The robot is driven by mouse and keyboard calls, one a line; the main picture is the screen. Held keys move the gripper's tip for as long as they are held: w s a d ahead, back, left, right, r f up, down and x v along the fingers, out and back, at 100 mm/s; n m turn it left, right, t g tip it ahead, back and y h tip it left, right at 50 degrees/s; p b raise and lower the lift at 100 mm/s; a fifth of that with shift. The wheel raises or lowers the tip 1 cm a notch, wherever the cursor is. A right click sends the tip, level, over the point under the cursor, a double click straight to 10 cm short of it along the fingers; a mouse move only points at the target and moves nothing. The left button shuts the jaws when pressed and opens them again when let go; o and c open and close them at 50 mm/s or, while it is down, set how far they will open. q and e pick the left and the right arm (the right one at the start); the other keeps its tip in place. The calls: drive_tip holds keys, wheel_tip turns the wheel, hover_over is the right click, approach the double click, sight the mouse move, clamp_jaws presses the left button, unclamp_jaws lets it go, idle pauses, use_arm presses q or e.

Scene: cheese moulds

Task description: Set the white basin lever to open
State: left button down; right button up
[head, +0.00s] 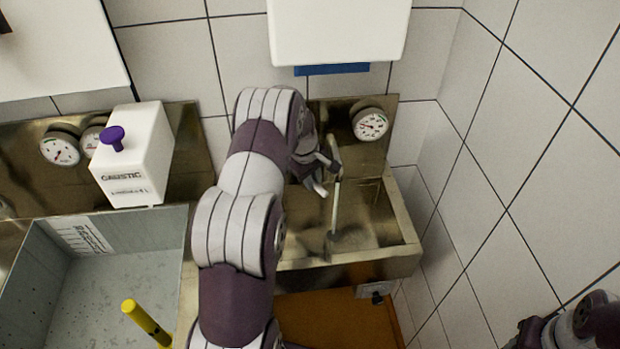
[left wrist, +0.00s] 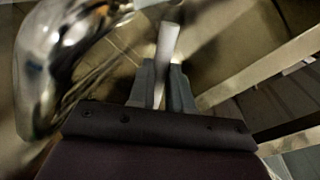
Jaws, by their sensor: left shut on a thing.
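The small metal basin (head: 398,212) is set against the tiled wall at right in the head view. My left gripper (head: 325,172) reaches over its back left part, beside a thin upright metal spout (head: 335,205). In the left wrist view, a pale white lever (left wrist: 168,42) runs between the two grey fingers of my left gripper (left wrist: 166,82), which are shut on it. Its white end (head: 320,189) seems to show below the fingers in the head view. My forearm hides the lever's mount and the basin's left side.
A round gauge (head: 370,124) is on the panel behind the basin. A white box labelled caustic (head: 135,150), with a purple knob, stands left of my arm. A large grey vat (head: 120,265) with a yellow rod (head: 146,322) fills the lower left. Shiny curved metal (left wrist: 42,65) is close beside the fingers.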

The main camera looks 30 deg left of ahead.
use_arm(q)
drive_tip(key=shift+r, duration=0.1)
drive_tip(key=c, duration=1.1)
unclamp_jaws()
drive_tip(key=shift+o, duration=0.2)
drive_tip(key=shift+d, duration=0.15)
wheel_tip(320, 180, up, 13)
drive_tip(key=s+b, duration=0.2)
drive_tip(key=shift+s+a+f, duration=0.2)
drive_tip(key=shift+a, duration=0.2)
